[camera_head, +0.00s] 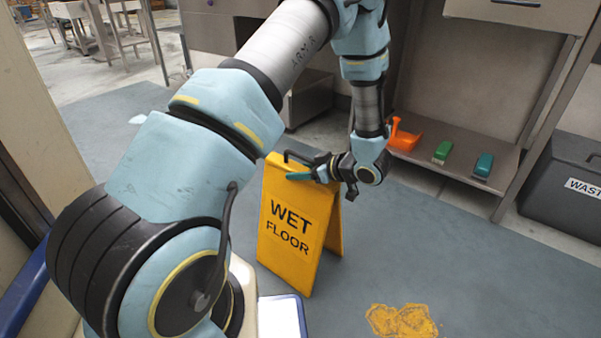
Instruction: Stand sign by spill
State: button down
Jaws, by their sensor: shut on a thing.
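The yellow "WET FLOOR" sign (290,228) stands as an upright A-frame in the middle of the head view, its two panels spread. I cannot tell whether its feet touch the floor. My gripper (302,170) is shut on the sign at its top edge, by the dark handle (297,156). The fingers hide part of the top. An orange-yellow spill (402,321) lies on the grey floor at the bottom, to the right of the sign and nearer to me, apart from it.
A steel bench at the right has a low shelf (455,160) with an orange scoop (404,136), a green brush (443,151) and a teal brush (483,166). A dark waste bin (565,190) stands at the right edge. Floor around the spill is clear.

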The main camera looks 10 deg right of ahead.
jog(key=shift+c, duration=1.2)
grip_release()
jog(key=shift+f, duration=0.15)
jog(key=shift+s+d+r, duration=0.1)
jog(key=shift+d+r, duration=0.05)
jog(key=shift+r, duration=0.15)
jog(key=p+v, duration=0.3)
jog(key=v, duration=0.8)
jog(key=shift+s+d+r, duration=0.15)
